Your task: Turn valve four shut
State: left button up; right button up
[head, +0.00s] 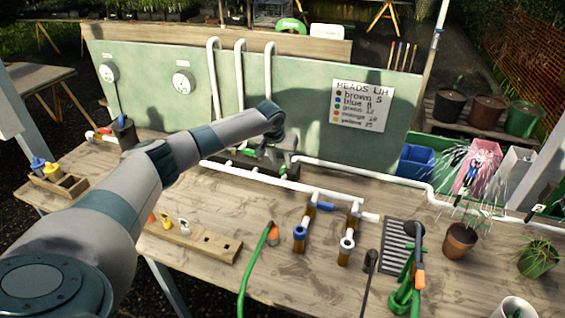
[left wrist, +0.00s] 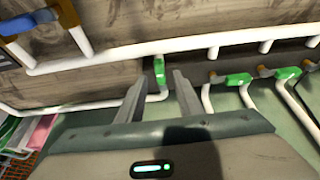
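My left gripper (head: 280,156) reaches over the bench to the pipework at the green panel. In the left wrist view its two fingers (left wrist: 158,88) are apart and empty, pointing at a green valve handle (left wrist: 160,71). That handle lies just beyond the fingertips, roughly between them, and runs along its white pipe. Several other green handles, one of them here (left wrist: 238,79), sit to the right and lie across their pipes. No valve number is readable, so I cannot tell which is valve four. My right gripper is not in view.
A white pipe (head: 370,172) runs right along the bench to spraying water near a pink bin (head: 478,178). A blue-handled valve (head: 300,232), a wooden rack (head: 195,240), a dark grate (head: 397,240) and a potted plant (head: 460,240) stand in front. A lettered sign (head: 361,106) hangs on the panel (head: 310,90).

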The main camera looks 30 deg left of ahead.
aim_at(283, 168)
pick_arm(q)
jog(key=shift+p+x, duration=0.3)
jog(key=shift+x, duration=1.55)
grip_shut()
